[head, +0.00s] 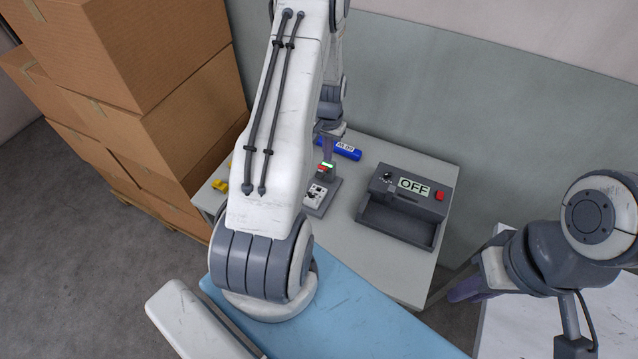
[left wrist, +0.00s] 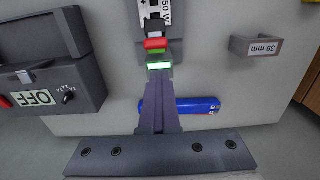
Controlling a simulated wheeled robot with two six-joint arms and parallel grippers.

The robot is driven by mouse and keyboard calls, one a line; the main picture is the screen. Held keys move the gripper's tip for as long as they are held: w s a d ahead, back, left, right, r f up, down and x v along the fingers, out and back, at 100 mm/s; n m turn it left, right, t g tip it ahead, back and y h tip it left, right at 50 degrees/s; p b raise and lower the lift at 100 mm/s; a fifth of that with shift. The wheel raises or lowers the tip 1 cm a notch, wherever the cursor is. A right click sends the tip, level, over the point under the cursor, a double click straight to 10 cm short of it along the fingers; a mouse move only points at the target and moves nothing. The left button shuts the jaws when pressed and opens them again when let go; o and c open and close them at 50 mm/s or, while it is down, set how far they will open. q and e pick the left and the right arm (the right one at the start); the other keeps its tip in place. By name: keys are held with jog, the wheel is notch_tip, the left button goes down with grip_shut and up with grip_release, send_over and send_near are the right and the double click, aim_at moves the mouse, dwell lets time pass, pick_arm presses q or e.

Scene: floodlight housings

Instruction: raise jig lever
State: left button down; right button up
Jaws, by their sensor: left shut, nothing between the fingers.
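The grey jig (head: 325,207) stands on the grey table and holds a white part marked "50 W" (left wrist: 153,12). Its red lever handle (left wrist: 155,43) shows at the jig's near end in the left wrist view, and it also shows in the head view (head: 322,168). A green lit strip (left wrist: 160,66) is just beside the handle. My left gripper (left wrist: 159,78) is shut and empty, its fingertips close to the green strip; I cannot tell whether they touch. My right gripper (head: 465,291) is far to the right, by a white surface; its finger gap is unclear.
A blue cylinder (head: 345,150) lies behind the jig, partly behind my left fingers in the wrist view. A dark box reading "OFF" (head: 405,200) with a red button stands right of the jig. A "39 mm" bracket (left wrist: 260,47) is nearby. Cardboard boxes (head: 150,70) are stacked left.

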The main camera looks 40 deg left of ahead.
pick_arm(q)
jog(key=shift+w+a+f, duration=0.15)
jog(key=shift+w, duration=0.45)
dwell(0.3)
jog(key=c, duration=0.9)
grip_release()
